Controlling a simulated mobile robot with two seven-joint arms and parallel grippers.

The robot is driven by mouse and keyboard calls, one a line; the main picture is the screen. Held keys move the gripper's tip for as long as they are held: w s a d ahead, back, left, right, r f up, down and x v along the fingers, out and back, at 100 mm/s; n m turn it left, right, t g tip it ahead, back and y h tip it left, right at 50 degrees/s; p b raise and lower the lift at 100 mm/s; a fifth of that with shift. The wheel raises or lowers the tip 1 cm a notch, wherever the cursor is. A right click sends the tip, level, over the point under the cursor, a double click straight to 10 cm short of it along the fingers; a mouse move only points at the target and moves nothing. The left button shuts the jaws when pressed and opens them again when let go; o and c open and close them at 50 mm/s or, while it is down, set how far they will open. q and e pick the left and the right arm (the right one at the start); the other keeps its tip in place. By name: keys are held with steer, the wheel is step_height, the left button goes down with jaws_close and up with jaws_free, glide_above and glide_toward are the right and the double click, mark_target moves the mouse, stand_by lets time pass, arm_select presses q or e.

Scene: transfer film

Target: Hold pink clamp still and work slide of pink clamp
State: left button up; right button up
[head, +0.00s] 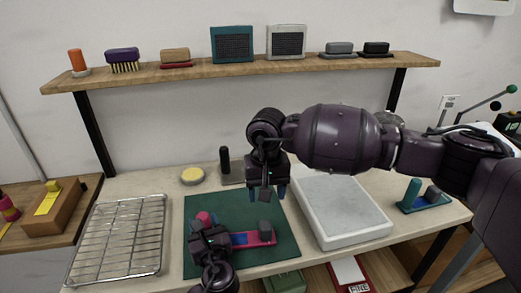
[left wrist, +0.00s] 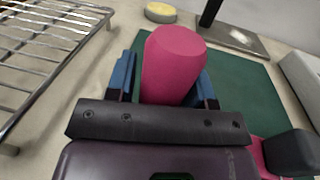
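The pink clamp (head: 240,243) lies on the green mat (head: 210,262), with a pink upright handle at its left, a blue strip along it and a dark grey block (head: 265,227) at its right end. My left gripper (head: 207,228) is at the handle. In the left wrist view the handle (left wrist: 172,62) stands between its two blue fingers, close to both; whether they press on it is unclear. The block (left wrist: 292,153) also shows there at the lower right. My right gripper (head: 267,190) hangs above the mat's back right part, blue fingers apart, clear of the clamp.
A wire rack (head: 118,240) stands left of the mat and a white slab tray (head: 340,208) right of it. A teal-handled clamp (head: 412,195) lies far right. Behind are a yellow round piece (head: 192,175) and a black upright post (head: 224,160). A shelf (head: 240,67) holds brushes and boxes.

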arm_select(q)
steer(key=shift+o, duration=1.2)
steer(key=shift+s, duration=0.1)
